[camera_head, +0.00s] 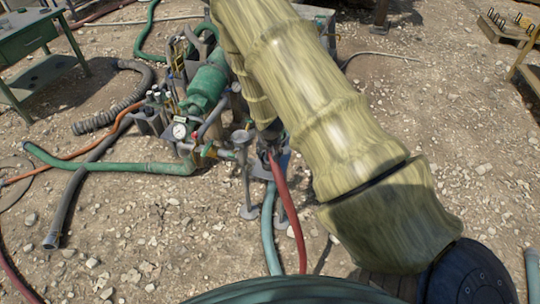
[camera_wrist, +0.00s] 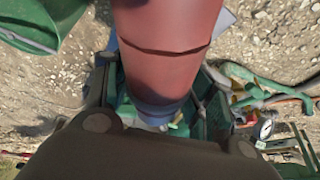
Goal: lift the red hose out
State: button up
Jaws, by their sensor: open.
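The red hose (camera_head: 288,215) runs in the head view from the ground at the bottom up to the pump stand, just under my arm. In the wrist view the red hose (camera_wrist: 168,28) is large and close, with a dark crack line across it and a blue-grey collar (camera_wrist: 160,106) at its lower end. My gripper (camera_wrist: 156,85) is open, with a dark finger on each side of the hose's end. I cannot tell whether the fingers touch it. My arm hides most of the gripper in the head view.
A blue-green hose (camera_head: 268,235) runs beside the red one. Left of it stands a green pump (camera_head: 206,88) with a gauge (camera_head: 179,131) and pipes. A green hose (camera_head: 120,165) and a grey hose (camera_head: 75,190) lie on stony ground. A green table (camera_head: 32,38) stands upper left.

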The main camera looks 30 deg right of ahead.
grip_shut()
jog(key=shift+r, duration=0.15)
dwell(0.4)
jog(key=shift+r+b, duration=0.6)
jog(key=shift+r, duration=4.3)
